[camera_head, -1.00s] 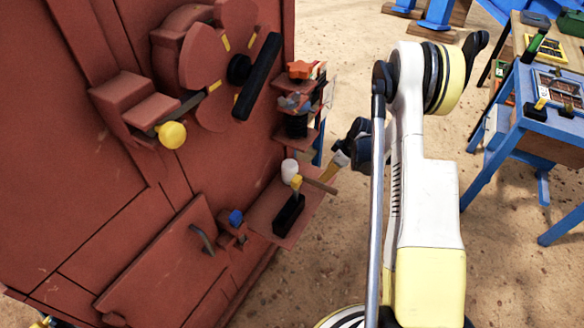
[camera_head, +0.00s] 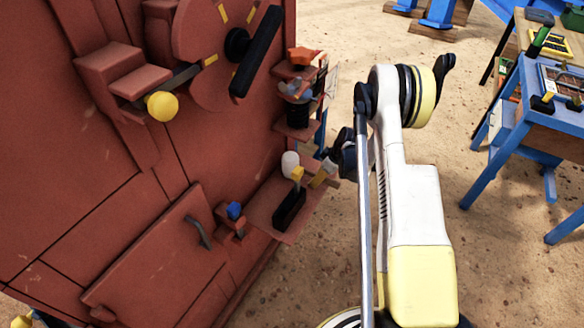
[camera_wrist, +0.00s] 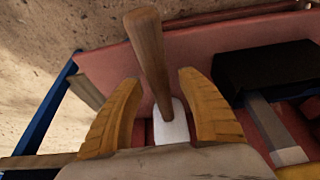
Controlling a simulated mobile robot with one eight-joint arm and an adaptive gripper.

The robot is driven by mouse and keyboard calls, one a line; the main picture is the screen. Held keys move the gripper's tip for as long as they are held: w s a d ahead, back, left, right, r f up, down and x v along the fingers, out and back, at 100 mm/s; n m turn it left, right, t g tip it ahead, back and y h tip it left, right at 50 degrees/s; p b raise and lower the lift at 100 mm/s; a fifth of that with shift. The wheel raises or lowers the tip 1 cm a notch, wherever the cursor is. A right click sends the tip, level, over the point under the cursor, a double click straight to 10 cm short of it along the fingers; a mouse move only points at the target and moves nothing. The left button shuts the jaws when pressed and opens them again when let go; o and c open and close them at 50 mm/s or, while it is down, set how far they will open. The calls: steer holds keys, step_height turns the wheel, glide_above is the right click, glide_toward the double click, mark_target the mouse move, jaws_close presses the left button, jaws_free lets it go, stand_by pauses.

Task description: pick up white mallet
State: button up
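The white mallet's pale head (camera_head: 290,163) sits on the small red shelf at the side of the red machine. In the wrist view its brown wooden handle (camera_wrist: 148,55) rises up the picture, and a small white part (camera_wrist: 170,126) shows at its lower end. My gripper (camera_head: 322,172) is at the shelf's right edge, beside the mallet, and hides most of the handle there. In the wrist view the yellow fingers of my gripper (camera_wrist: 158,85) are spread on either side of the handle, with a gap on both sides. A pale rounded surface covers the bottom edge.
A black block with a yellow-topped upright part (camera_head: 289,209) stands close to the mallet on the shelf (camera_head: 262,203). The red machine (camera_head: 130,215) walls off the left. Small shelves with items (camera_head: 298,105) are above. A blue table (camera_head: 535,118) stands at right, with open sandy ground between.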

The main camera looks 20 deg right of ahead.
jaws_close()
steer(key=shift+r, duration=0.1)
